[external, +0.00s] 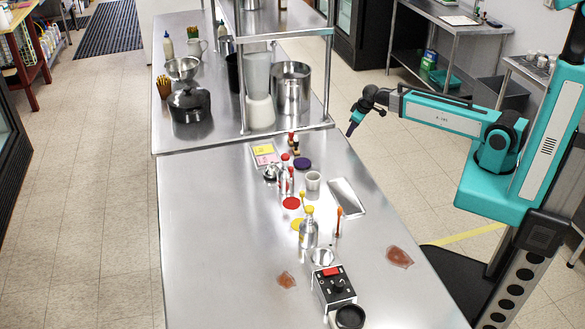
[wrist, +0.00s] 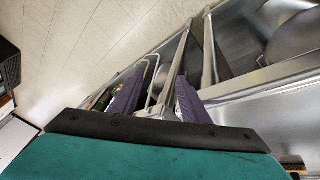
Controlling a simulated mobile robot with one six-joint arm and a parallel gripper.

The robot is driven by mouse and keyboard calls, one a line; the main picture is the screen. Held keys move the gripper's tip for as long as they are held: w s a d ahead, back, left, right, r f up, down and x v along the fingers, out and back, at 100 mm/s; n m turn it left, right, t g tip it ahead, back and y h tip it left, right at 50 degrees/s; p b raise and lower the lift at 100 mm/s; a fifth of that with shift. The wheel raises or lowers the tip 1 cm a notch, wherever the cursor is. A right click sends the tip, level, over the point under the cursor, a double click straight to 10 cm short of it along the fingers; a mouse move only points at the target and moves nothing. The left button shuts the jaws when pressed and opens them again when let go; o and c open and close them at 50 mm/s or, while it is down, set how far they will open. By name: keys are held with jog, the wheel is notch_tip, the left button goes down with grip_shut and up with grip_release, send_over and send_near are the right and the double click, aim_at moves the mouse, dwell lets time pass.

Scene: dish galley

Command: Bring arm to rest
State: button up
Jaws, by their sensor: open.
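My gripper (external: 356,121) hangs at the end of my teal arm, above the right edge of the steel counter (external: 220,230) near the shelf post. In the wrist view my gripper (wrist: 158,92) shows two purple fingers spread apart, with nothing between them. The forearm reaches left from my column, roughly level. Beyond the fingers the wrist view shows the floor and steel frame parts.
A steel shelf frame (external: 329,60) stands at the back of the counter, beside a large pot (external: 291,88). A metal tray (external: 346,197), several bottles and a black-fronted device (external: 335,289) stand on the front counter. The counter's left front is clear.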

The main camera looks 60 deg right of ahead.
jog(key=s+a+f+m+g+y+b, duration=0.15)
jog(key=s+f, duration=0.35)
jog(key=f, duration=0.5)
jog(key=s+a+f+m+y+b, duration=0.1)
jog(key=s+a+f+m, duration=0.25)
jog(key=f, duration=0.65)
jog(key=s+a+f+m+g+y+b, duration=0.15)
jog(key=s+f, duration=0.35)
jog(key=f, duration=0.5)
jog(key=s+a+f+n+g, duration=0.2)
jog(key=s+a, duration=0.1)
jog(key=s, duration=0.5)
jog(key=s+a+f+n+g+h+b, duration=0.1)
jog(key=s+a, duration=0.3)
jog(key=s, duration=0.4)
jog(key=s+a+f+n+g, duration=0.3)
jog(key=s+n, duration=0.1)
jog(key=s, duration=0.3)
jog(key=shift+s+a+f+g, duration=0.15)
jog(key=shift+s+a+g, duration=0.2)
jog(key=shift+s+g, duration=0.05)
